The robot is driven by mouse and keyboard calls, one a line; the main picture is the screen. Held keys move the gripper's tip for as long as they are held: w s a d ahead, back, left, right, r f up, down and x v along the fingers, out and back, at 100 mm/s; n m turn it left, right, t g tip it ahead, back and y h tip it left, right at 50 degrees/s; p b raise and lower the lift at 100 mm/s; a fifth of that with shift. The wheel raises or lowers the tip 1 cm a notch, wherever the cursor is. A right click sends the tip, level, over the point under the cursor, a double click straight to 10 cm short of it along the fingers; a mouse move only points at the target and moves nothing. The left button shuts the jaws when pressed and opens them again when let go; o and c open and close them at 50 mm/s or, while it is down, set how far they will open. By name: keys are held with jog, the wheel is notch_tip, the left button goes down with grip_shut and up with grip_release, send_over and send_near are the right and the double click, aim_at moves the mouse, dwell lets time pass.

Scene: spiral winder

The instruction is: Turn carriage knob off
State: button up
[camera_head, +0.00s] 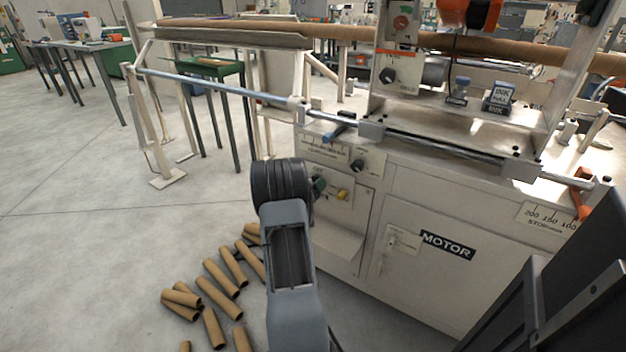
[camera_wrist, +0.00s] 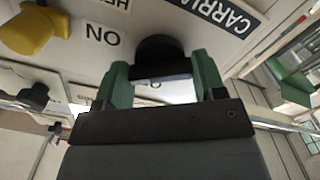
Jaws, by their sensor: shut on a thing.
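The carriage knob (camera_wrist: 158,48) is black and round and sits on the pale machine panel. In the wrist view it lies between the green fingers of my gripper (camera_wrist: 162,72), which is shut on it. That view is upside down, with a partly cut "CARRIA" label (camera_wrist: 222,12) and an "ON" mark (camera_wrist: 102,36) close by. Other markings behind the fingers are partly covered. In the head view my gripper (camera_head: 318,186) is at the machine's left front panel, and my arm hides the carriage knob there. I cannot tell the knob's exact angle.
A yellow knob (camera_wrist: 28,30) is beside the carriage knob; it also shows in the head view (camera_head: 343,195). Another black knob (camera_head: 358,166) sits above it. A metal rail (camera_head: 430,143) crosses above the panel. Several cardboard tubes (camera_head: 220,298) lie on the floor at lower left.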

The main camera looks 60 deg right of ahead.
jog(key=n+p, duration=0.7)
jog(key=n, duration=0.4)
jog(key=shift+n, duration=0.3)
dwell(0.4)
jog(key=o, duration=0.9)
jog(key=a+p, duration=0.2)
jog(key=a, duration=1.2)
